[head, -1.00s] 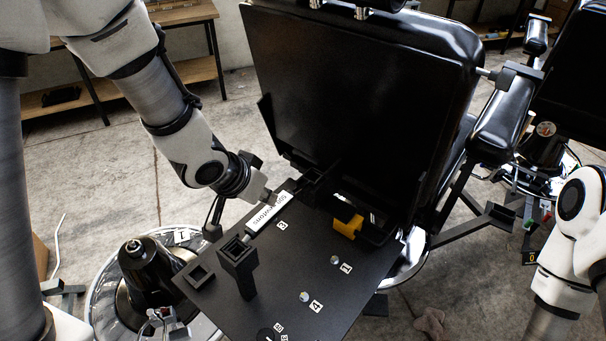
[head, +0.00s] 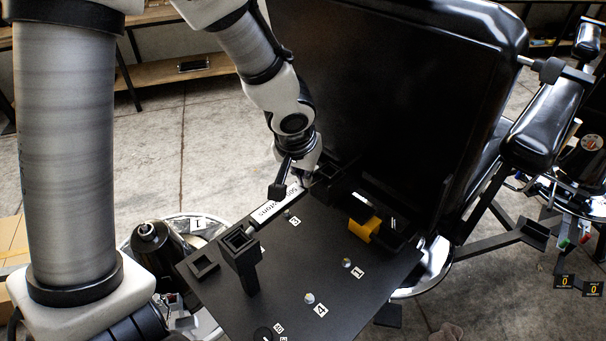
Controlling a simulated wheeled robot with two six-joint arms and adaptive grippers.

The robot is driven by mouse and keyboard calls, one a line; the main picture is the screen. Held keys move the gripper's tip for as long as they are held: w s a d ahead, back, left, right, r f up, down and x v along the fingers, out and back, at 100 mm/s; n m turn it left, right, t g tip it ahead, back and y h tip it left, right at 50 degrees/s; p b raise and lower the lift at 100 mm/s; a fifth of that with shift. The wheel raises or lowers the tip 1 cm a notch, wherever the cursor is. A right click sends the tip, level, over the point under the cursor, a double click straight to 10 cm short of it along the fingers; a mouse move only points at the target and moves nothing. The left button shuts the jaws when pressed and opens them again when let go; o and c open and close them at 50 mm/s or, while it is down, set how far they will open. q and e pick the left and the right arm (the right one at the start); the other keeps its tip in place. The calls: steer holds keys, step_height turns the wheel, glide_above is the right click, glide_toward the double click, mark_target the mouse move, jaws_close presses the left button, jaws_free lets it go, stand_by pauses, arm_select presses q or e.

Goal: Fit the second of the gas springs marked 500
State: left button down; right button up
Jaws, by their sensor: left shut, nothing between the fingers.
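A gas spring with a white printed label (head: 277,206) lies slantwise above the black plate (head: 315,255). The label's print is upside down and too small to read surely. Its thin rod end reaches the black square-topped post (head: 240,248); I cannot tell whether it is seated. Its far end is by the black bracket at the foot of the chair's backrest, partly hidden by my left gripper (head: 305,181). That gripper is shut and empty, right at this end; I cannot tell whether it touches. My right gripper is out of view.
The black backrest (head: 390,90) rises behind the plate. A yellow block (head: 363,229) sits at the plate's back right. Numbered studs stand on the plate, including one by label 4 (head: 309,298). An empty square socket (head: 203,265) is at the plate's left edge. A black armrest (head: 540,130) juts out right.

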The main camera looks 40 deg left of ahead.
arm_select(q)
steer(key=shift+s+a, duration=0.2)
steer(key=shift+s, duration=0.15)
steer(key=shift+w+f, duration=0.1)
steer(key=shift+w, duration=0.05)
steer(key=shift+d+f+b, duration=0.1)
steer(key=shift+f+b, duration=0.05)
steer(key=shift+b, duration=0.25)
step_height(320, 180, up, 3)
steer(key=p, duration=0.2)
steer(key=shift+p, duration=0.35)
